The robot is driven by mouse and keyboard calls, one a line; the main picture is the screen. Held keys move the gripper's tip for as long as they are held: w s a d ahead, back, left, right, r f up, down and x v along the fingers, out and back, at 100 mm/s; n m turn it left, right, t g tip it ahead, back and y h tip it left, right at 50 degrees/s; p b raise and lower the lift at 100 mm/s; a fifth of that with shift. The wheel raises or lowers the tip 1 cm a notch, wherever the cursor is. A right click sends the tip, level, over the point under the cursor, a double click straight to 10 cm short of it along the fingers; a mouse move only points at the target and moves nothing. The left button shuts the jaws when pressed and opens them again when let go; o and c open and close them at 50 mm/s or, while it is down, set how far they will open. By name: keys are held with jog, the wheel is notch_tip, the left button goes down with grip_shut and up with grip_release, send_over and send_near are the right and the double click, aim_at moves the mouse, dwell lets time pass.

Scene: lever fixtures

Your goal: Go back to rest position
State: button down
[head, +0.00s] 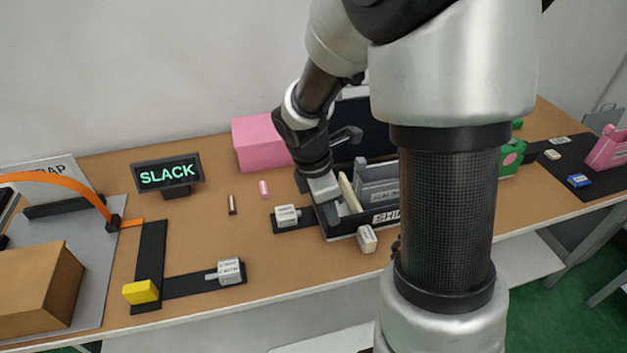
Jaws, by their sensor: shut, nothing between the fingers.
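My gripper (324,190) is at the end of my arm, pointing down over the left end of a black tray with a label starting "SHI" (349,231). The gripper looks shut with nothing held, though its fingertips are partly lost against the tray. A small white block fixture (286,215) on a black strip is just left of the tray. Another white block with a small lever (229,271) sits on a black strip nearer the front. A yellow block (141,292) is at the end of the joining strip.
A "SLACK" display (167,174) and a pink box (258,142) stand at the back. A brown box (36,290) and orange strap (70,183) are left. Green (512,157) and pink (607,149) items are right. My upper arm hides part of the tray. Table around the two small cylinders is clear.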

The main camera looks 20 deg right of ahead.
jog(key=s+a+r+m+t+y+p, duration=0.1)
jog(key=s+r+m+t+p, duration=0.1)
jog(key=r+m, duration=0.4)
jog(key=s+a+r+m+t+y+p, duration=0.1)
jog(key=s+r+m+p, duration=0.3)
jog(key=r, duration=0.9)
jog(key=s+a+r+m+t+p, duration=0.1)
jog(key=s+r+m+t+p, duration=0.1)
jog(key=s+r+m, duration=0.4)
notch_tip(320, 180, up, 4)
jog(key=shift+s+a+r+m+t+y+p, duration=0.1)
jog(key=shift+s+a+m+t+y+p, duration=0.2)
jog(key=shift+m+p, duration=0.5)
jog(key=shift+s+d, duration=0.1)
dwell(0.6)
